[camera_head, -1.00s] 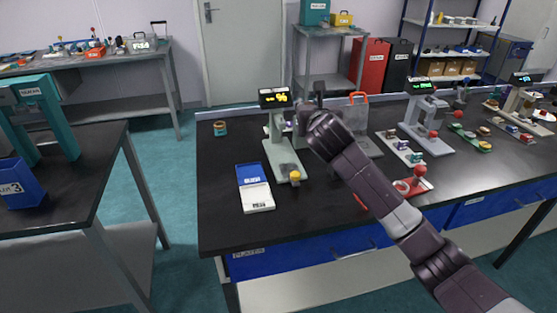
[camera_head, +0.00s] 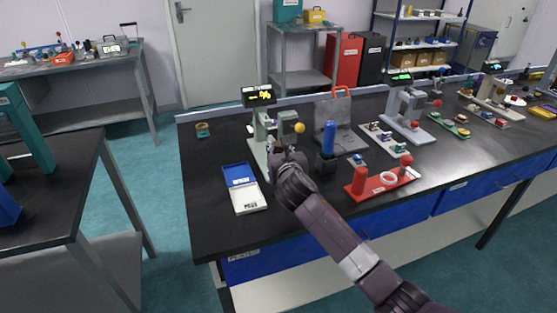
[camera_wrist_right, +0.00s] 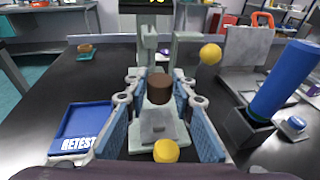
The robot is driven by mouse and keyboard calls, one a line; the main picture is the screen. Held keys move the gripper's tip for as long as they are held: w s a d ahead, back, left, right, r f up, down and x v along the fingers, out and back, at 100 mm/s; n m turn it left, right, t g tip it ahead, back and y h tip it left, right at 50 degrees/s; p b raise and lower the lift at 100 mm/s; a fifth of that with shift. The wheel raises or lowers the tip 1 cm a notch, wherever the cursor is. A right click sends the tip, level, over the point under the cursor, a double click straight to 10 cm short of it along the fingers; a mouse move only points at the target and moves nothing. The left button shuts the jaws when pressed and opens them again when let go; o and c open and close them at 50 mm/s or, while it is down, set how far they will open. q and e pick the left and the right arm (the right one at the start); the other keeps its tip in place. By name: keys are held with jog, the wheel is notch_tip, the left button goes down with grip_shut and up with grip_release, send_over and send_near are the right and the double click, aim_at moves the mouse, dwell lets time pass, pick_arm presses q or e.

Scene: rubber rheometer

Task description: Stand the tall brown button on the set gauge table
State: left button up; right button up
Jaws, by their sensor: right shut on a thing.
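The brown button (camera_wrist_right: 160,88) is a short dark brown cylinder between the fingertips of my right gripper (camera_wrist_right: 160,90), which is shut on it. In the head view my right gripper (camera_head: 287,158) is low in front of the set gauge (camera_head: 260,128), a pale green stand with a yellow-lit display, and hides much of its base. In the wrist view the gauge (camera_wrist_right: 147,45) stands behind the button; whether the button touches the gauge table I cannot tell. A yellow knob (camera_wrist_right: 165,151) shows at the front and a yellow ball (camera_wrist_right: 210,53) at the right. My left gripper is not in view.
A blue and white tray (camera_head: 243,186) lies left of my gripper. A blue cylinder (camera_head: 330,137) in a black block stands close on the right, and a red stand (camera_head: 382,183) farther right. A small brown round item (camera_head: 203,130) sits at the back left. The bench's left front is clear.

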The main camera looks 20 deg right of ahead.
jog(key=shift+f, duration=2.3)
jog(key=shift+f+b, duration=0.15)
jog(key=shift+b, duration=0.15)
jog(key=o, duration=1)
jog(key=shift+s, duration=0.1)
jog(key=v, duration=1.2)
jog(key=shift+p, duration=0.3)
